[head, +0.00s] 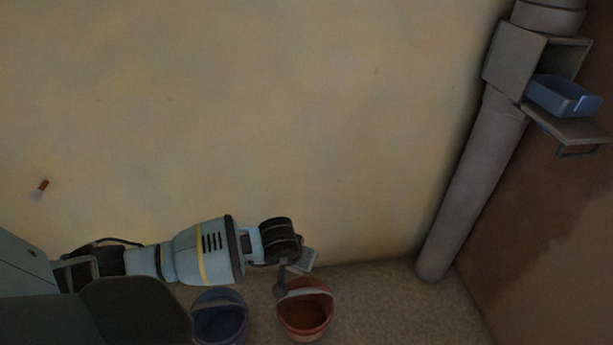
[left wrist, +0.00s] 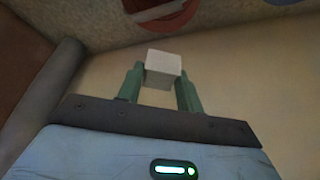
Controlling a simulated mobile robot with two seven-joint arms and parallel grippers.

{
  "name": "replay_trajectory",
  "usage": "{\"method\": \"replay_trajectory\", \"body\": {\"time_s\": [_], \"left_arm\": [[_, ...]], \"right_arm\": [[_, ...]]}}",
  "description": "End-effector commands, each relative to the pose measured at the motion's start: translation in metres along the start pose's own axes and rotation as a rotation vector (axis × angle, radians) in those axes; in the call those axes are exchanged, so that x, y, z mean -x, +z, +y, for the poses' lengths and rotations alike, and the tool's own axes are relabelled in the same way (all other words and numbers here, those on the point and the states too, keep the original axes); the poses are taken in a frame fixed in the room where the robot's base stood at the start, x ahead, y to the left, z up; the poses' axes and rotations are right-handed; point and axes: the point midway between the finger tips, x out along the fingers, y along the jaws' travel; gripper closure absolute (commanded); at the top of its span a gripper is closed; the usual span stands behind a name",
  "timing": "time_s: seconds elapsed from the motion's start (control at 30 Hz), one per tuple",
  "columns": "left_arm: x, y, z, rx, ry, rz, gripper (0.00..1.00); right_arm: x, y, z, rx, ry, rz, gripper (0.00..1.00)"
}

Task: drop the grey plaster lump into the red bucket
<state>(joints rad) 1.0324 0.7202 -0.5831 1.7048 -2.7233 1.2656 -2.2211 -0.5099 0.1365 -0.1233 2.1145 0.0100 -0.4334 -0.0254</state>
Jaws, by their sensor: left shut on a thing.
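The grey plaster lump (left wrist: 163,66) is a pale block between the two green fingers of my left gripper (left wrist: 160,88) in the left wrist view. The gripper is shut on it. In the head view my left gripper (head: 295,272) hangs near the wall, just above the back rim of the red bucket (head: 306,318). I cannot make out the lump clearly there. The red bucket stands on the floor with a pale handle across it; part of it also shows at the top of the left wrist view (left wrist: 178,18). My right gripper is not in view.
A blue bucket (head: 220,322) stands left of the red one. A grey pipe (head: 468,190) runs down the corner at right, with an open box holding a blue tray (head: 562,98) above. A small red-and-white item (head: 39,190) shows at the left against the plastered wall.

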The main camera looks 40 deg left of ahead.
Motion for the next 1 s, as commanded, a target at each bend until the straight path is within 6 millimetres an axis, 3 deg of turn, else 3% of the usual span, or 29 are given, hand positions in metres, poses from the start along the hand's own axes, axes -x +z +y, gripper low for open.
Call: {"method": "replay_trajectory", "body": {"time_s": [0.27, 0.7, 1.0], "left_arm": [[-0.012, 0.005, 0.001, 0.000, 0.001, -0.002, 0.88], [-0.053, 0.022, 0.001, 0.000, 0.001, -0.002, 0.88], [-0.054, 0.022, 0.001, -0.001, 0.001, 0.001, 0.88]], "right_arm": [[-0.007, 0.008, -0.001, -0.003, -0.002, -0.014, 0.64], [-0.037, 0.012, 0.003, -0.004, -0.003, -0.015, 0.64], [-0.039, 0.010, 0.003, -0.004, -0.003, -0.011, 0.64]]}}
